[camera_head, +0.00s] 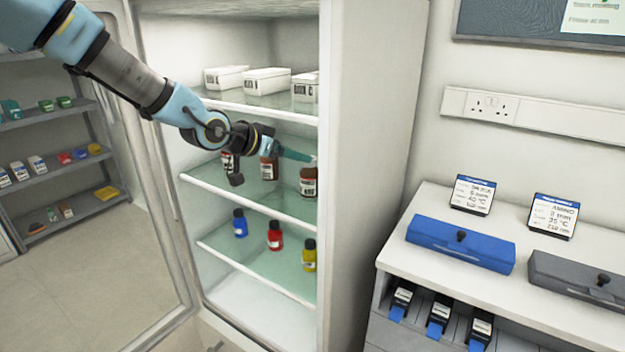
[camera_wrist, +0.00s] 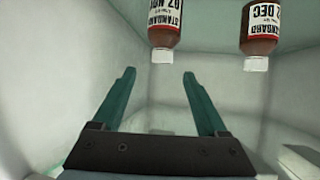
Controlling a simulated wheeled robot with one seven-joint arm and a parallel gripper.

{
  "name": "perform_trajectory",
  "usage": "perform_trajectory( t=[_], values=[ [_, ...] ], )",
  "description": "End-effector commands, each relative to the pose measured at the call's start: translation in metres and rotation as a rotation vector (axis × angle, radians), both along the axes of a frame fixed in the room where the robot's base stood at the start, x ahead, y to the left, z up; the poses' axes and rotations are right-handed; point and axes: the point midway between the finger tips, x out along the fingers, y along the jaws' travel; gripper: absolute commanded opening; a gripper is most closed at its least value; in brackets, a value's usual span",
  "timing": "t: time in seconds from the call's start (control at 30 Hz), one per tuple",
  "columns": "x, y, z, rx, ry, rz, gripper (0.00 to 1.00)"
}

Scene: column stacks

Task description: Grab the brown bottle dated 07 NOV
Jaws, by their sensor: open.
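The brown bottle dated 07 NOV (camera_wrist: 164,24) hangs upside down in the wrist view, white cap downward, its label partly cut off by the top edge. A second brown bottle, dated 02 DEC (camera_wrist: 262,30), is to its right. In the head view several brown bottles stand on the fridge's middle shelf, including a right one (camera_head: 308,182) and a middle one (camera_head: 268,170); their dates are too small to read there. My gripper (camera_wrist: 159,76) is open and empty, in line with the 07 NOV bottle and apart from it. In the head view its teal fingers (camera_head: 298,155) are above the right bottle.
White boxes (camera_head: 268,80) sit on the shelf above. Blue (camera_head: 240,226), red (camera_head: 275,238) and yellow (camera_head: 309,257) bottles stand on the shelf below. The fridge side wall (camera_head: 365,150) bounds the right. The open glass door (camera_head: 140,200) is at left.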

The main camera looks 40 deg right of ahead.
Motion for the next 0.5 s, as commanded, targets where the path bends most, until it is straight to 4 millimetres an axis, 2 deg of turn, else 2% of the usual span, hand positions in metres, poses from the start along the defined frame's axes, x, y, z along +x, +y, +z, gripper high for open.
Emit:
perform_trajectory(
  t=[0.13,0.37,0.5],
  values=[
    [0.000,-0.017,-0.009,0.001,0.003,-0.001,0.76],
    [0.002,-0.028,-0.016,0.002,0.002,0.001,0.76],
    [0.002,-0.040,-0.026,0.005,0.004,0.000,0.76]
  ],
)
